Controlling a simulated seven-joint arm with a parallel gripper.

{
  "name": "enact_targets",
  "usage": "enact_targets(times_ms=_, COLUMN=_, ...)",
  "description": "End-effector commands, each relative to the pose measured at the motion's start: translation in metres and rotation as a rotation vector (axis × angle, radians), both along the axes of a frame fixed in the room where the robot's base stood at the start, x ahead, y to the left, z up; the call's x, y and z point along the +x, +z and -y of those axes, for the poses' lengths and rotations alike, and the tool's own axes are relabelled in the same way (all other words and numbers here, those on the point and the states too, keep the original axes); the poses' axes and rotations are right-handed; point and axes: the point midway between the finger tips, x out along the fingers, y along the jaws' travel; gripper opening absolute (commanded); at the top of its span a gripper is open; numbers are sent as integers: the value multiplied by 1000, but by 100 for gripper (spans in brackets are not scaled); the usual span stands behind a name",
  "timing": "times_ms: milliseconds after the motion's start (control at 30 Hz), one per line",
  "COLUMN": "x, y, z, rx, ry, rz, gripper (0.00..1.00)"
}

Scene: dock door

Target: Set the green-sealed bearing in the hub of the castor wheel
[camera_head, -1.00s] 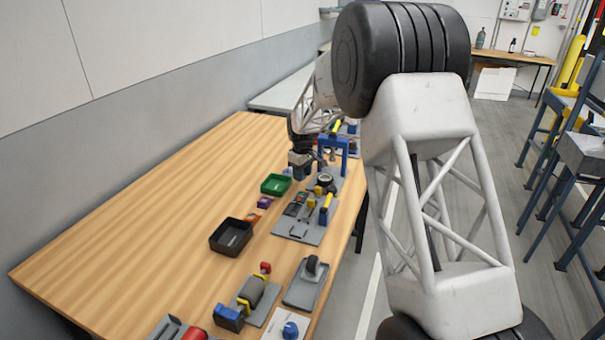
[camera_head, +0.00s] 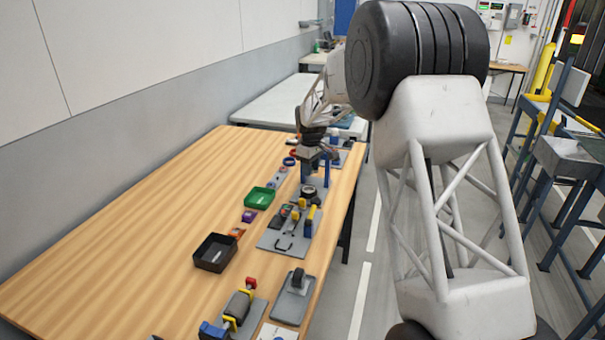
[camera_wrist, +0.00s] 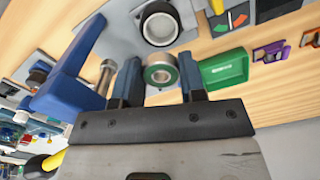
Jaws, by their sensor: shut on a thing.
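My gripper (camera_wrist: 158,82) is shut on the green-sealed bearing (camera_wrist: 150,75), a metal ring with a green face and dark bore, held between the two fingers in the wrist view. In the head view my gripper (camera_head: 307,174) is above the far part of the bench, and the bearing cannot be made out there. The castor wheel (camera_wrist: 145,31), a black ring around a pale hub, lies on a grey plate ahead of the fingertips. It also shows in the head view (camera_head: 308,199), just in front of the gripper. The bearing appears apart from the wheel.
A blue frame (camera_wrist: 62,92) stands close left of the fingers, with a metal bolt (camera_wrist: 105,76) between. A green tray (camera_wrist: 224,70) lies to the right. A black bin (camera_head: 215,253) and several fixtures stand nearer on the bench. The bench's left side (camera_head: 130,230) is clear.

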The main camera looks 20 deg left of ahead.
Motion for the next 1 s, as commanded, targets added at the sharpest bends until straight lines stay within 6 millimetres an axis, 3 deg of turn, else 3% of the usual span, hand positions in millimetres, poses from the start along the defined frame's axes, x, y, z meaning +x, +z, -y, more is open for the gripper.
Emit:
enact_targets(times_ms=567, x=0, y=-4, z=0, rx=0, ry=0, rz=0, gripper=14)
enact_targets(times_ms=1000, x=0, y=-30, z=0, rx=-1, ry=0, rz=-1, gripper=14)
